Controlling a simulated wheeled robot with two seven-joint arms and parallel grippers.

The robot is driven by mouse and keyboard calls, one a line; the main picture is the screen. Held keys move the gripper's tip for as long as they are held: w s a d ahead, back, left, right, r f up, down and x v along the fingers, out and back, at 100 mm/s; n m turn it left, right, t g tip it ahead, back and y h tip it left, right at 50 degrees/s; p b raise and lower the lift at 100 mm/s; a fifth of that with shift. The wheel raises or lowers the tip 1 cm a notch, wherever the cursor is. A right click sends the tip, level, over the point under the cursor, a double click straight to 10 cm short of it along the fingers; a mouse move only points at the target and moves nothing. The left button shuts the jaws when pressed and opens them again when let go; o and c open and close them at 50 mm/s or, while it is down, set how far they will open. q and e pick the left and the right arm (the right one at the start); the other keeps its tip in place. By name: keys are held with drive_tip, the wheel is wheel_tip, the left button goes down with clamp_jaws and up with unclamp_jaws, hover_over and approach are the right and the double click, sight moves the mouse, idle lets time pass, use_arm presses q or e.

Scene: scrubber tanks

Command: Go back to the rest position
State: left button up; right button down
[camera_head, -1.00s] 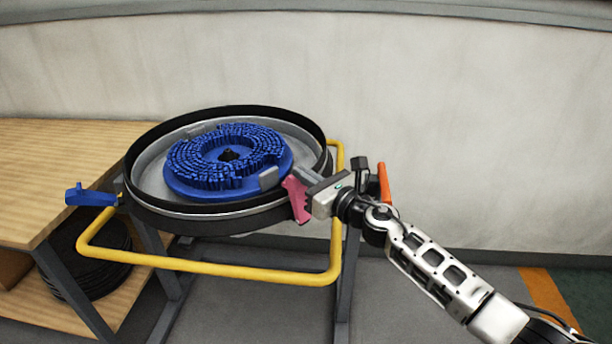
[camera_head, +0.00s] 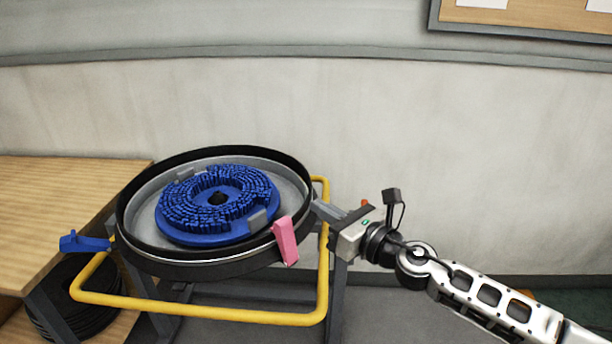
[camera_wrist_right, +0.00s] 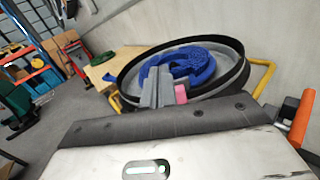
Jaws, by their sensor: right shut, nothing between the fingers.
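My right gripper (camera_head: 318,212) is shut and empty, just right of the round tank's rim in the head view. Its closed fingers (camera_wrist_right: 157,88) show in the right wrist view, pointing toward the tank. The fingers look apart from the pink lever (camera_head: 286,241) on the tank's front right rim. The black-rimmed tank (camera_head: 140,248) holds a blue round brush (camera_head: 165,222). My left gripper does not show in either view.
A yellow tube frame (camera_head: 200,311) surrounds the tank's front and right side. A blue lever (camera_head: 84,243) is at the left. A wooden bench (camera_head: 60,205) stands left, with black coils beneath. An orange handle (camera_wrist_right: 302,118) is close at right in the wrist view. A pale wall (camera_head: 450,150) stands behind.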

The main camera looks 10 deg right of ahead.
drive_tip(key=s+d+f+n+g+h, duration=0.1)
drive_tip(key=s+f+n+g+h, duration=0.4)
drive_tip(key=s+f+n, duration=2.1)
drive_tip(key=s+n+h, duration=0.1)
drive_tip(key=n+h, duration=0.2)
drive_tip(key=n, duration=0.3)
drive_tip(key=shift+s+d+n, duration=0.15)
drive_tip(key=shift+d+n, duration=0.15)
drive_tip(key=shift+d, duration=0.05)
drive_tip(key=shift+d, duration=0.1)
